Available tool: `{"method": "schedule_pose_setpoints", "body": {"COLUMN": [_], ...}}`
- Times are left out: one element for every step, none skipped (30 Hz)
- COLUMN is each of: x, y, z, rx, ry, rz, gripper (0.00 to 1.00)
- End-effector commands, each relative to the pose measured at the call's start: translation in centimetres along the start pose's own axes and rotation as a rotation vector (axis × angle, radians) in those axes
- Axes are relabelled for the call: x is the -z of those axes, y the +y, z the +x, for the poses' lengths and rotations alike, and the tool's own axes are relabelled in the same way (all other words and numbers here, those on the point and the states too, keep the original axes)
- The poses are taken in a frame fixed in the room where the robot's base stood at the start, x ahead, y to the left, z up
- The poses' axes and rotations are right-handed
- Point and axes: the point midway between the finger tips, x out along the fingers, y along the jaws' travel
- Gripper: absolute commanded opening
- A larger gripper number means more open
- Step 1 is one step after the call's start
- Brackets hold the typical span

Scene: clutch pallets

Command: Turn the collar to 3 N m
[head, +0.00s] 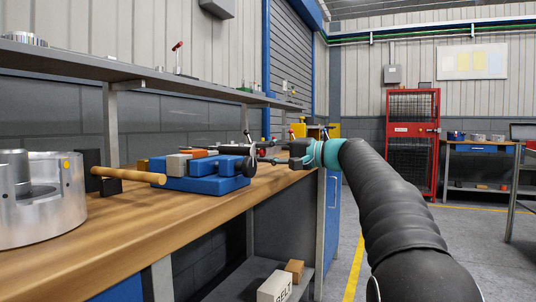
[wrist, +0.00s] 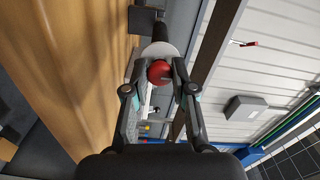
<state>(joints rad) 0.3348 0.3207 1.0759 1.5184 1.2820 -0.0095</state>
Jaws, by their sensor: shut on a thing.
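My gripper (head: 270,159) reaches left from its teal wrist over the far end of the wooden workbench in the head view. In the wrist view its two black fingers (wrist: 157,67) are closed around a round part with a red ball-shaped end (wrist: 160,72). Behind the red end is a pale grey round collar (wrist: 154,50), and a black shaft (wrist: 160,31) stretches beyond it. The exact finger contact on the collar is partly hidden. Any scale or torque marking is too small to read.
A blue fixture (head: 203,182) with a black knob stands on the workbench (head: 150,211), beside a wooden-handled tool (head: 130,176) and a large metal cylinder (head: 55,215). A shelf (head: 85,62) runs above.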

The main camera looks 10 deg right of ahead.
Motion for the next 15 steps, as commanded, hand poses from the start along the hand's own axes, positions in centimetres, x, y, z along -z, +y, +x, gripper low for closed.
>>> {"method": "schedule_pose_setpoints", "body": {"x": [-0.02,-0.02,-0.02,-0.01,-0.01,-0.01,-0.01,-0.01,-0.01,0.00,0.00,0.00,0.00,0.00,0.00], "y": [-0.07,-0.07,-0.07,-0.07,-0.06,-0.06,-0.06,-0.06,-0.05,-0.05,-0.04,-0.03,-0.02,-0.02,-0.01], "z": [-0.01,-0.01,-0.01,-0.01,-0.01,-0.01,-0.01,-0.01,-0.01,-0.01,-0.01,0.00,0.00,0.00,0.00], "rx": [0.001,0.001,0.001,0.001,0.001,0.001,0.001,0.001,0.001,0.001,0.001,0.000,0.000,0.000,0.000], "ry": [0.000,0.000,0.000,0.000,0.000,0.000,0.000,0.000,0.000,0.000,0.000,0.000,0.000,0.000,0.000], "rz": [0.000,0.000,0.000,0.000,0.000,0.000,0.000,0.001,0.001,0.001,0.001,0.001,0.001,0.001,0.001], "gripper": [0.00,0.00,0.00,0.00,0.00,0.33,0.40,0.48,0.50,0.50,0.50,0.50,0.50,0.50,0.50]}}
